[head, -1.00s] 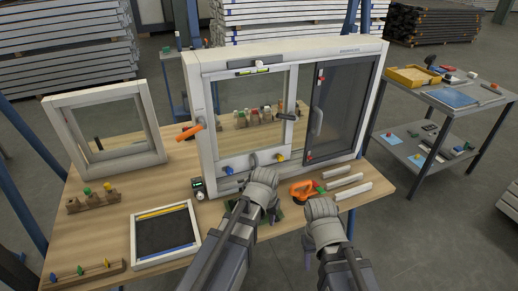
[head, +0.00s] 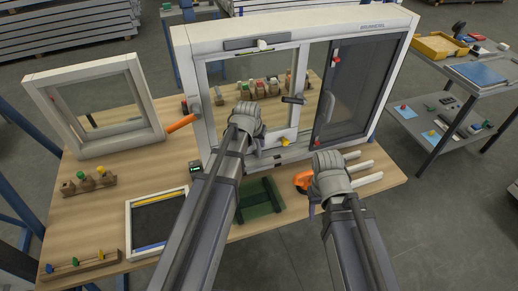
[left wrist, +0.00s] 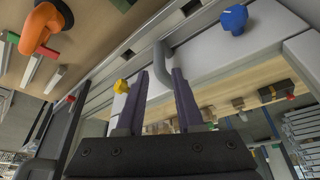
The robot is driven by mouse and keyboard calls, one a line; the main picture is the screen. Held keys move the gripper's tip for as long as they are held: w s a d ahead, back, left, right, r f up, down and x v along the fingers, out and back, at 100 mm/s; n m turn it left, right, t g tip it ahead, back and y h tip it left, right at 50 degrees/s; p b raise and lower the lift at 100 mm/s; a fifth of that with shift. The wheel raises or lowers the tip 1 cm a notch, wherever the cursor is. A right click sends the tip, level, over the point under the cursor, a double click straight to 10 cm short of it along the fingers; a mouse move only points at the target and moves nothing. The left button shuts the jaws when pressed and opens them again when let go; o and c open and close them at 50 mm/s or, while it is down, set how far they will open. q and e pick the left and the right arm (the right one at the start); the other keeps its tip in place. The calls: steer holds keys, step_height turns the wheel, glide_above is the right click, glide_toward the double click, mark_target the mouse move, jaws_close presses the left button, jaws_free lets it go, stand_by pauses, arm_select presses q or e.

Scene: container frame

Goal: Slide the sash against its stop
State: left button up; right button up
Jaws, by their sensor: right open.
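The sash (head: 303,62) is the pale-framed glazed panel in the left part of the white window frame (head: 188,70). Its lower rail carries a yellow knob (head: 285,142); the left wrist view shows a blue knob (left wrist: 233,20), the yellow knob (left wrist: 121,86) and a curved grey handle (left wrist: 163,62). My left gripper (head: 247,112) is at this rail and hides the handle in the head view. In the left wrist view its fingers (left wrist: 161,80) are apart, with the handle between and just beyond the tips. My right gripper (head: 328,160) is open and empty below the frame's right half. I cannot pick out the stop.
A dark screen panel (head: 352,85) with red clips fills the frame's right half. An orange suction tool (head: 302,181) and white strips (head: 366,179) lie by my right gripper. A green stand (head: 260,197) is between my arms. A small window (head: 62,125) stands at left.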

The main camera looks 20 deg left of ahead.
mark_target(258, 147)
arm_select(q)
steer(key=b+x, duration=0.6)
steer(key=x, duration=0.1)
steer(key=shift+f, duration=0.1)
jaws_close()
stand_by(1.3)
